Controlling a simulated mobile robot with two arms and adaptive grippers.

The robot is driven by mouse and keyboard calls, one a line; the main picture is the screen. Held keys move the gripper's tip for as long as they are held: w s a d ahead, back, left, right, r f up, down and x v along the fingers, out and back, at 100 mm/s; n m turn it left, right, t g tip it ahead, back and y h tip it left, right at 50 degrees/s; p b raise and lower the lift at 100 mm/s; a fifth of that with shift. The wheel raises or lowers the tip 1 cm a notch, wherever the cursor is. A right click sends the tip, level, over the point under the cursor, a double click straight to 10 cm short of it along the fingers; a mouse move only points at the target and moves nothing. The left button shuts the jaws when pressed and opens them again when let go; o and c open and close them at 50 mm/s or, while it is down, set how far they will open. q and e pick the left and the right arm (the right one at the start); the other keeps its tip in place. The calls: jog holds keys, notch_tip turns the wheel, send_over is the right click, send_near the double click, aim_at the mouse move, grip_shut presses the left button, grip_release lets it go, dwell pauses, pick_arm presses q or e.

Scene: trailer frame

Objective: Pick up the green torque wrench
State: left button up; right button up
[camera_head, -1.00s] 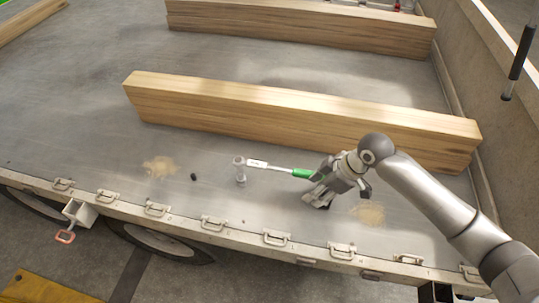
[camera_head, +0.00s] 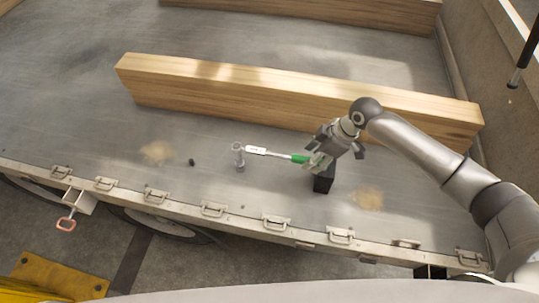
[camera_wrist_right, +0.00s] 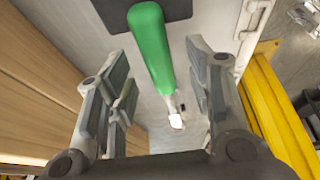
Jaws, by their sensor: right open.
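The torque wrench lies along the trailer bed, with its green handle (camera_head: 299,158) on the right and its pale shaft (camera_head: 262,152) running left to a metal head piece (camera_head: 239,152). My right gripper (camera_head: 316,157) is at the handle end, over a black block (camera_head: 323,184). In the right wrist view the green handle (camera_wrist_right: 151,45) lies between the two spread fingers of the right gripper (camera_wrist_right: 160,88), with gaps on both sides. The gripper is open. The fingers hide part of the handle in the head view. My left gripper is not in view.
A long wooden beam (camera_head: 220,88) lies behind the wrench, and another (camera_head: 310,12) is farther back. The trailer's latched front edge (camera_head: 150,197) runs in front. A small black piece (camera_head: 192,162) lies left of the wrench. The bed between is mostly clear.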

jog(key=shift+x, duration=1.65)
jog(key=shift+w+r, duration=0.1)
grip_shut()
jog(key=shift+w+r, duration=0.1)
